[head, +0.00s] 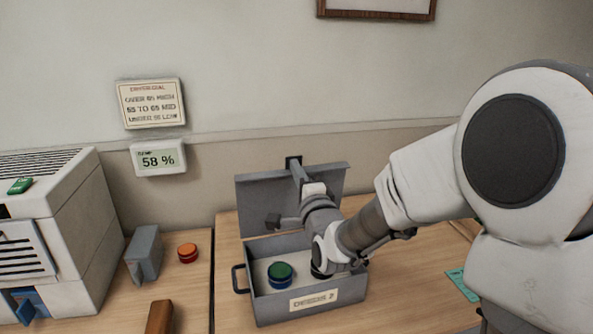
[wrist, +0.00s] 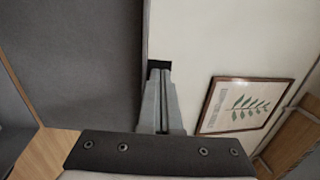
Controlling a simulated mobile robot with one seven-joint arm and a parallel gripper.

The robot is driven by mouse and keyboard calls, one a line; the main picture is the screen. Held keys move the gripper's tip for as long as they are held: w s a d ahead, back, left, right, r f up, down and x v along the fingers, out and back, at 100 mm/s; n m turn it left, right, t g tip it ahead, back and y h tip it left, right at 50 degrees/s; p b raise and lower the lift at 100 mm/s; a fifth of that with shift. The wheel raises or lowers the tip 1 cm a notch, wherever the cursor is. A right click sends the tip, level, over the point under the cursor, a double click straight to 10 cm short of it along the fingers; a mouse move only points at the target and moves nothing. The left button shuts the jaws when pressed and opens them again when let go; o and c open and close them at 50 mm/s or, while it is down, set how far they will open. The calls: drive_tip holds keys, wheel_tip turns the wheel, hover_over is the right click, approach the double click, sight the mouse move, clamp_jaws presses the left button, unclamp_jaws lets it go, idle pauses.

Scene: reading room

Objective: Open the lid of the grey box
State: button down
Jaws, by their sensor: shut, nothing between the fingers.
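The grey box (head: 262,309) stands on the wooden table with a label on its front and a dark handle on its left side. Its lid (head: 255,200) is raised and stands roughly upright at the back, so the inside shows. My gripper (head: 294,163) is shut and empty at the lid's top edge; I cannot tell if it touches. In the wrist view the shut fingers (wrist: 159,68) point along the lid's edge, with the grey lid (wrist: 75,60) filling the left side. A green and blue round piece (head: 280,270) lies in the box. My arm hides the box's right part.
Left of the box are an orange round piece (head: 187,252), a grey block (head: 145,253) and a white slatted cabinet (head: 85,225). A brown block (head: 160,317) lies in front. A wall display (head: 158,158) reads 58 %, below a sign (head: 150,103). The wall is close behind the lid.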

drive_tip(key=w+a+g+h+p, duration=0.1)
drive_tip(key=w+a+g+p, duration=0.1)
drive_tip(key=w+g+p, duration=0.2)
drive_tip(key=shift+w+r+p, duration=0.45)
drive_tip(key=shift+w+p, duration=1.35)
drive_tip(key=shift+w, duration=0.15)
drive_tip(key=shift+s, duration=0.2)
